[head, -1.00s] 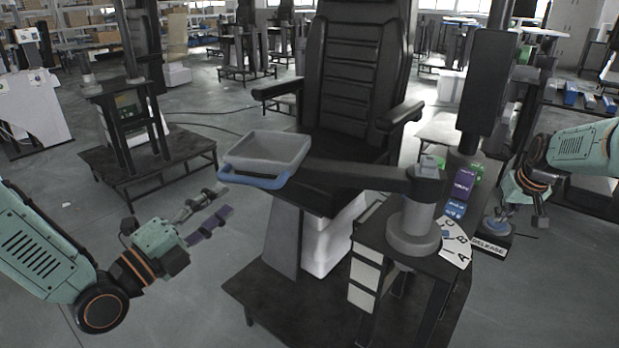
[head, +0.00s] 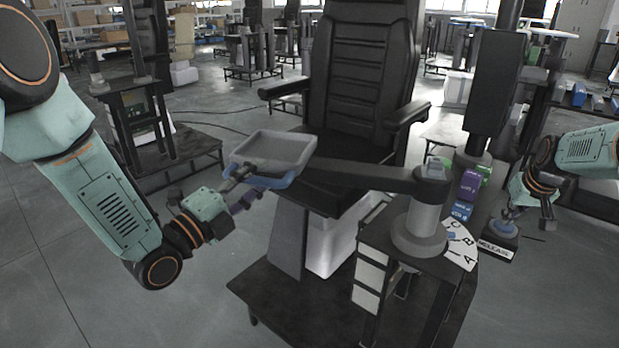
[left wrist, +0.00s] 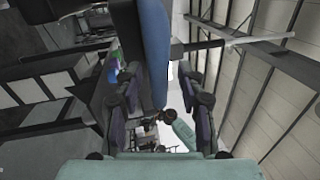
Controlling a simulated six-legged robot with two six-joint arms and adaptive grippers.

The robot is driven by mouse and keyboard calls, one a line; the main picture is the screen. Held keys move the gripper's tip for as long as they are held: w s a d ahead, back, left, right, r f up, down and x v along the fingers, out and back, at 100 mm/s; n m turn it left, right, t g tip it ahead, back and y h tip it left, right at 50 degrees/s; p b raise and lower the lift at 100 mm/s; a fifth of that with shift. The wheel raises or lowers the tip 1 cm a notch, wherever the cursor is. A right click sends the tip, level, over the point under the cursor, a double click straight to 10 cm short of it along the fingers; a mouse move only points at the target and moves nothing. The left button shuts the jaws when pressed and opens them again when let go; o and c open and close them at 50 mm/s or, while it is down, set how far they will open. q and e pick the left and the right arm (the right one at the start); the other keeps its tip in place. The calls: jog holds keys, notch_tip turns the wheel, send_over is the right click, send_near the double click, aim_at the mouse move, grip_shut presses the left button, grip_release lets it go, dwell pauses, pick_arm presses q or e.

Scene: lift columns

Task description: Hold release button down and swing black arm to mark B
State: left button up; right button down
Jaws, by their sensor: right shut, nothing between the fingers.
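The black arm (head: 360,175) reaches left from a grey post (head: 420,228) and carries a grey tray (head: 270,150) with a blue handle (head: 272,182). A white dial (head: 462,252) marked A, B and C lies beside the post; a small blue piece shows at its inner edge near B and C. My left gripper (head: 250,185) is at the handle. In the left wrist view, its fingers (left wrist: 160,76) are apart, with the blue handle (left wrist: 155,40) between them. My right gripper (head: 511,213) is shut, pointing down at the release button's base (head: 504,234); the button itself is hidden.
A black chair (head: 360,90) stands behind the tray and arm. Purple and blue boxes (head: 469,185) stand behind the dial. A dark upright column (head: 492,85) rises behind them. Open floor lies at the lower left.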

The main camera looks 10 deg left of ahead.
pick_arm(q)
jog(key=shift+c, duration=0.2)
grip_shut()
dwell(0.6)
